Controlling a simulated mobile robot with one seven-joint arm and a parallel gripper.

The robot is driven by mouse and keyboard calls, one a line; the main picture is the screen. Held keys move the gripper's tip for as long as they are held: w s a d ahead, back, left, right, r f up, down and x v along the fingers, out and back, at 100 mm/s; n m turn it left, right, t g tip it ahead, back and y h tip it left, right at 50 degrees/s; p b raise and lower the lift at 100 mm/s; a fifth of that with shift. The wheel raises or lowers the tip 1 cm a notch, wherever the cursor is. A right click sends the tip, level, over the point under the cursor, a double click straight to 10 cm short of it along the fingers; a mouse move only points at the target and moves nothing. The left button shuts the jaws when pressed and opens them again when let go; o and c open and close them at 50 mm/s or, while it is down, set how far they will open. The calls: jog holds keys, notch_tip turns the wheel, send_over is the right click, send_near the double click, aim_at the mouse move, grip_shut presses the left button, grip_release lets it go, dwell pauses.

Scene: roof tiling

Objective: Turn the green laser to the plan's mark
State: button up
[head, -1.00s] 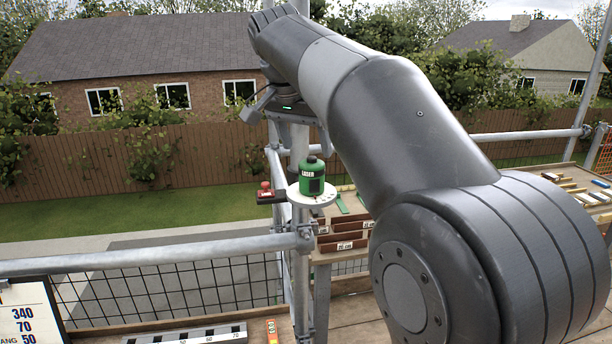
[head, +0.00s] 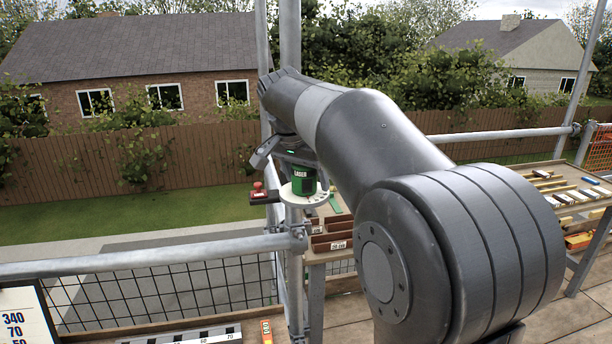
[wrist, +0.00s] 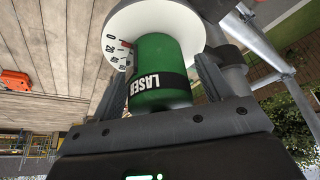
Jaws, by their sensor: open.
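The green laser (head: 303,182) is a green drum with a black and white LASER label. It stands upright on a round white dial (head: 301,195) fixed to the scaffold pole. The wrist view shows the laser (wrist: 160,62) close up, with the dial (wrist: 112,48) and its numbers behind it. My gripper (wrist: 160,90) is open, with one finger on each side of the laser. I cannot tell whether either finger touches it. In the head view the gripper (head: 298,163) is right at the top of the laser. The plan board (head: 20,318) is partly cut off and shows 340, 70 and 50.
A red button box (head: 262,194) is left of the dial. Scaffold rails (head: 150,255) run in front and behind. A bench with brown tiles (head: 330,240) is below right, and a marked ruler (head: 185,337) lies at the front.

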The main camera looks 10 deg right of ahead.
jog(key=shift+c, duration=0.3)
jog(key=c, duration=0.9)
jog(key=shift+n, duration=0.3)
jog(key=n+y, duration=0.1)
jog(key=n, duration=0.1)
jog(key=n+t+y, duration=0.1)
jog(key=n, duration=0.2)
jog(key=shift+a, duration=0.15)
jog(key=n+y, duration=0.1)
jog(key=n, duration=0.2)
jog(key=n+y, duration=0.1)
jog(key=n, duration=0.2)
jog(key=shift+w+a, duration=0.1)
jog(key=shift+a, duration=0.05)
jog(key=o, duration=1)
jog(key=shift+c, duration=0.2)
